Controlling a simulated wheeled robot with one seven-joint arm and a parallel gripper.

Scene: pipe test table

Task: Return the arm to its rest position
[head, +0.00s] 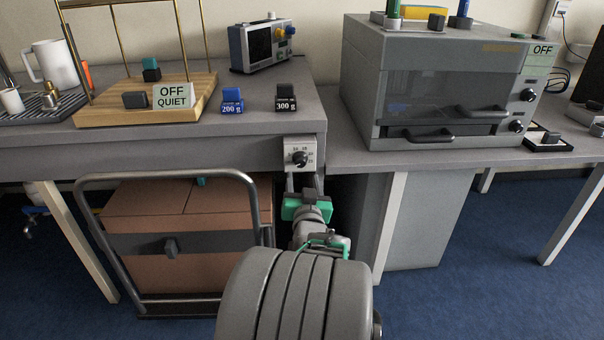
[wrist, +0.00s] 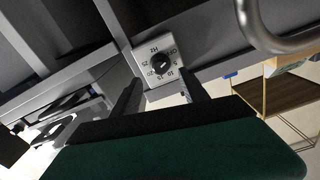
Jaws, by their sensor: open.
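My arm (head: 300,290) reaches forward from the bottom of the head view, towards the front edge of the left table. My gripper (head: 304,184) is at its end, just below a small dial panel (head: 300,154) on that edge. In the wrist view my gripper (wrist: 160,92) shows two dark fingers spread apart with nothing between them. The dial panel (wrist: 147,45) with its black knob (wrist: 160,64) lies just beyond the fingertips. I cannot tell whether a finger touches the panel.
A cart (head: 256,205) with a brown box (head: 135,272) stands under the left table, close to my arm. On the table are a blue 200 g weight (head: 232,101), a black 300 g weight (head: 286,98) and a wooden stand (head: 115,114). A grey oven (head: 400,75) stands right.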

